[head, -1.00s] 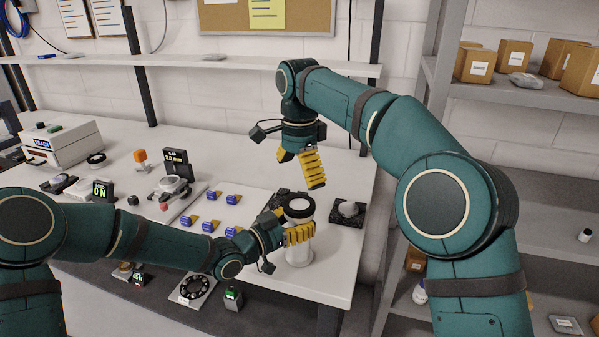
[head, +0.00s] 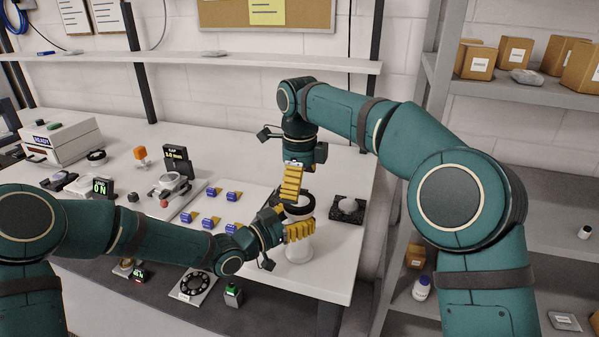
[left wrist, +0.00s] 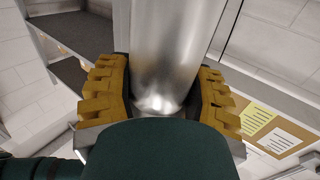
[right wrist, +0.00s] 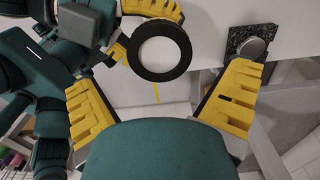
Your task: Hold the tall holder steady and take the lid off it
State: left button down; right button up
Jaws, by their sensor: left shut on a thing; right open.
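The tall holder (head: 299,250) is a pale upright cylinder near the table's front right corner. Its lid (head: 296,202) has a dark ring around a pale top; the ring also shows in the right wrist view (right wrist: 134,53). My left gripper (head: 297,232) is shut on the holder's upper body from the left; in the left wrist view, its yellow fingers sit on both sides of the shiny cylinder (left wrist: 165,60). My right gripper (head: 296,183) is open above the lid, pointing down. In the right wrist view its fingers (right wrist: 160,100) are spread wide, with the lid between and beyond them.
A dark square block with a pale round top (head: 348,208) stands right of the holder. Several blue and yellow pieces (head: 222,205) lie on a white sheet to the left. A device with a small display (head: 176,165) stands behind them. Shelves with boxes (head: 480,60) are at the right.

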aim_at(299, 202)
jog(key=shift+f, duration=2.05)
